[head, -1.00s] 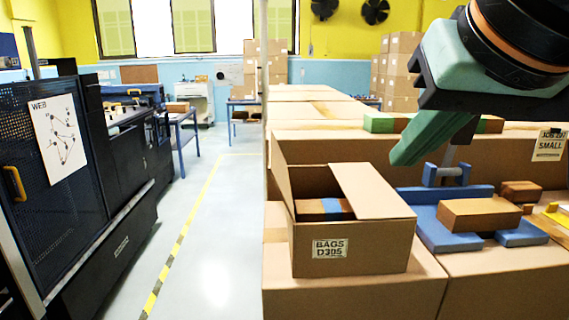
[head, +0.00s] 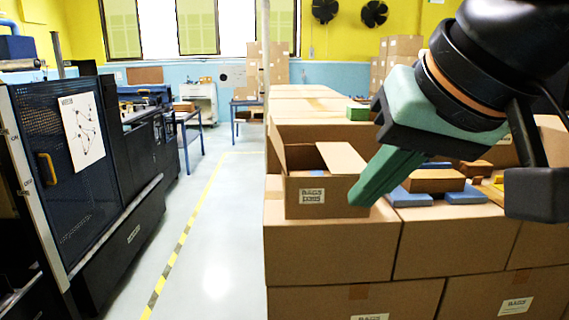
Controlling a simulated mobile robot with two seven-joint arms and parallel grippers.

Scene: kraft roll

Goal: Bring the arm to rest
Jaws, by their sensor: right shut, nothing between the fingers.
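My right gripper (head: 372,186) has green fingers and a dark wrist, and comes in from the upper right in the head view. Its fingers are shut with nothing between them. They point down and left, in front of the right side of the open carton labelled BAGS (head: 318,197); I cannot tell whether they touch it. The carton stands on large cardboard boxes with its flaps up, and its contents are hidden from this angle. My left gripper is not in view.
Large stacked boxes (head: 330,244) fill the right side. Blue pieces (head: 460,195) and a brown block (head: 432,181) lie beside the carton. A black machine (head: 75,180) stands left. The floor aisle (head: 215,250) with a yellow-black line is clear.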

